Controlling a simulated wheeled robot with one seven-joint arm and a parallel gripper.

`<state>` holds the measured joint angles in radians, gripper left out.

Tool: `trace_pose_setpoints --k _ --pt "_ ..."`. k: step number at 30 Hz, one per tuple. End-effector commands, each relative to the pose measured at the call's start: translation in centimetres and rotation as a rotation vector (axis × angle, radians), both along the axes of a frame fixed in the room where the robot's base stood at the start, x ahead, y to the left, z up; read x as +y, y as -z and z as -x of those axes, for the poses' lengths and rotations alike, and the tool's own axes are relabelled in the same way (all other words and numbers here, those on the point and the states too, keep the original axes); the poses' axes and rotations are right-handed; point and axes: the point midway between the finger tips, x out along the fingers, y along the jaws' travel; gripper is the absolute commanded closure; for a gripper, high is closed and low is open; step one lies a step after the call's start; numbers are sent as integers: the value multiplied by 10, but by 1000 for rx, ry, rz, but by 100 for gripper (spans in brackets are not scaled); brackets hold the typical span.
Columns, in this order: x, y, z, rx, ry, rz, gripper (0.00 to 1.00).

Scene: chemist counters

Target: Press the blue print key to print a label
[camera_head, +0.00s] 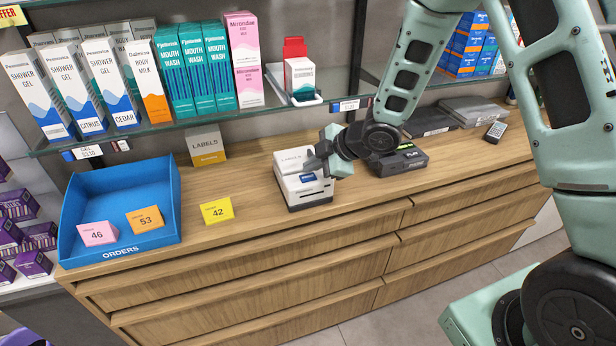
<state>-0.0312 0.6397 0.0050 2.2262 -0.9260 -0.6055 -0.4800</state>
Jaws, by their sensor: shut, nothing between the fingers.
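A white label printer (304,196) with a dark base stands near the front edge of the wooden counter. Its blue print key (307,177) shows on the front part, just below my gripper. My gripper (315,165) is shut and empty. It hangs over the printer's right side, close above and behind the key. I cannot tell whether the fingers touch the printer, and they hide part of its top. No printed label can be made out at the printer.
A black device (398,162) stands right of the printer on the wooden counter (255,180). A yellow card (216,211) marked 42 and a blue orders tray (172,190) lie to the left. A labels box (207,148) stands behind.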

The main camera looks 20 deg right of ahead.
Motion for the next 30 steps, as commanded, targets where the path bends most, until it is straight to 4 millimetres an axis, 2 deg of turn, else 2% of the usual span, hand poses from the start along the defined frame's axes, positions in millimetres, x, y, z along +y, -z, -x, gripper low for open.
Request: trace_pose_setpoints --k 17,30 --pt "0 0 0 0 0 0 100" --pt "0 8 0 0 0 0 100"
